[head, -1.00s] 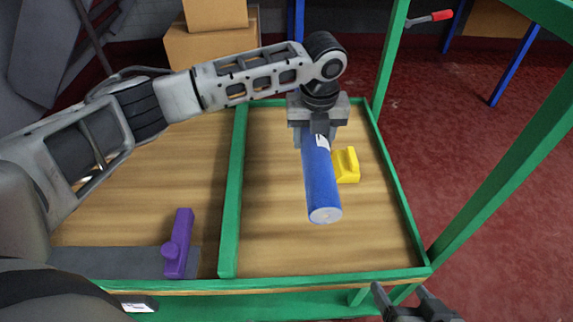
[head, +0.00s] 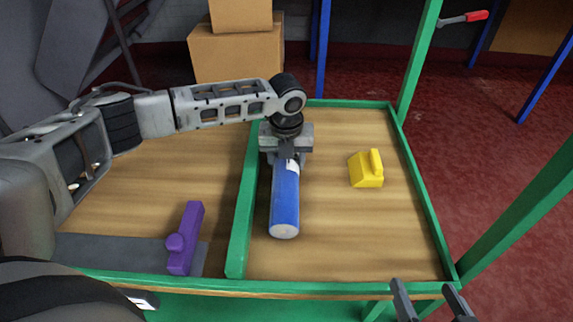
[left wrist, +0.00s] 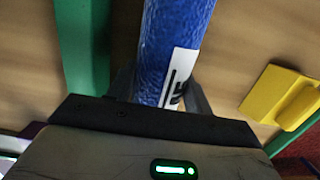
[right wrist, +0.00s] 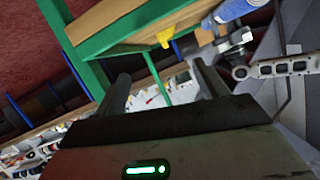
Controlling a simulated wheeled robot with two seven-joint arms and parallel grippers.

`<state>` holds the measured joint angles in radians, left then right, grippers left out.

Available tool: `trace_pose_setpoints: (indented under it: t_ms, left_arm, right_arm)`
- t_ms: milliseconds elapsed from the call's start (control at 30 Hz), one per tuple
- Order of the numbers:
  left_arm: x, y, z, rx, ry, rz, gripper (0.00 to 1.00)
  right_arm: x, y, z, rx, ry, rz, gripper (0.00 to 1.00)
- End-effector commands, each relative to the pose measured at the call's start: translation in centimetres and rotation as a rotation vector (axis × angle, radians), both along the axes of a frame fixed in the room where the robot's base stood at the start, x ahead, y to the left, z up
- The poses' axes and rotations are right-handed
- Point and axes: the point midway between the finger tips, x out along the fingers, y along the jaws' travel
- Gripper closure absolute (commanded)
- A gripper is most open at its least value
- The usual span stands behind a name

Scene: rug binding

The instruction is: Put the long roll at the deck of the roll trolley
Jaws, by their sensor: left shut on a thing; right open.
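The long roll is a blue cylinder (head: 285,205) with a white label and a pale end, over the right-hand section of a green-framed wooden surface (head: 340,255). My left gripper (head: 287,158) is shut on its far end, and the roll points toward me, just right of the green divider (head: 243,210). The roll also shows between the fingers in the left wrist view (left wrist: 175,40). I cannot tell whether it touches the wood. My right gripper (head: 424,288) is open and empty at the front right corner, outside the frame. I cannot tell which surface is the trolley deck.
A yellow block with a raised grip (head: 367,170) lies right of the roll. A purple handled piece (head: 186,240) stands on a grey strip left of the divider. Green posts (head: 418,62) rise at the right. Cardboard boxes (head: 237,55) stand behind. Wood between roll and yellow block is bare.

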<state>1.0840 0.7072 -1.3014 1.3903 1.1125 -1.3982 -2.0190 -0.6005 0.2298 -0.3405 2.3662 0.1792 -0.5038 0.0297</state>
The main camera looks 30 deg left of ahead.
Motion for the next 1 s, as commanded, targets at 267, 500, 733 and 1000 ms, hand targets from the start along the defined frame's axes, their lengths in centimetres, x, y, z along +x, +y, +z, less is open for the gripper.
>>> trace_pose_setpoints:
  t_ms: [267,500,733,1000]
  left_arm:
    - [0.1,0.0,0.0,0.0,-0.002,0.001,0.78]
    - [0.1,0.0,-0.2,0.001,-0.002,0.001,0.28]
    - [0.1,0.0,-0.1,0.0,-0.002,0.001,0.28]
    - [-0.3,-0.2,4.2,-0.001,-0.004,0.002,0.28]
  right_arm:
    - [0.0,0.0,0.2,0.003,-0.004,-0.001,0.28]
    - [0.0,0.0,-0.2,-0.002,0.007,-0.002,0.28]
    - [0.0,-0.1,-0.4,-0.003,0.01,-0.004,0.28]
    - [0.1,-0.4,0.4,-0.027,0.041,-0.006,0.28]
